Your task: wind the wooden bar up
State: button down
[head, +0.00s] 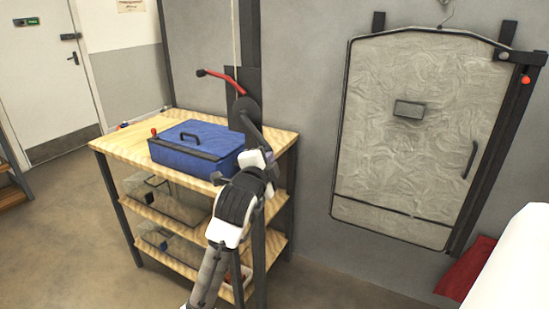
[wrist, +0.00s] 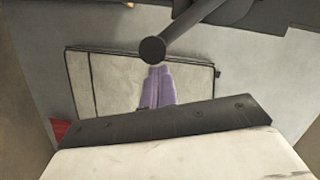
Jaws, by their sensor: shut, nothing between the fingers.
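The wooden bar is not in sight in either view. In the wrist view my gripper (wrist: 159,72) shows as lilac fingers, shut and empty. A dark rod with a round end (wrist: 152,50) is just beyond the fingertips; I cannot tell if they touch.
A blue case (head: 190,152) stands on the wooden shelf unit (head: 118,148), left of my arm. Clear bins are on its lower shelves. A pale garment bag (head: 400,150) hangs on the wall at right. A red cloth (head: 466,270) lies below it.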

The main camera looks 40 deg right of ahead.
jog(key=shift+f, duration=0.15)
jog(key=shift+w+a+f+m+b, duration=0.15)
jog(key=shift+w+f+m+b, duration=0.2)
jog(key=shift+b, duration=0.55)
jog(key=shift+f+b, duration=0.2)
jog(key=shift+b, duration=0.1)
jog(key=w+a+f+m+t+b, duration=0.1)
jog(key=w+a+f+m+b, duration=0.1)
jog(key=b, duration=0.5)
jog(key=shift+w+f+m+h, duration=0.4)
jog(key=shift+w+f+m, duration=0.5)
jog(key=shift+w, duration=0.6)
jog(key=shift+a, duration=0.1)
jog(key=shift+s, duration=0.1)
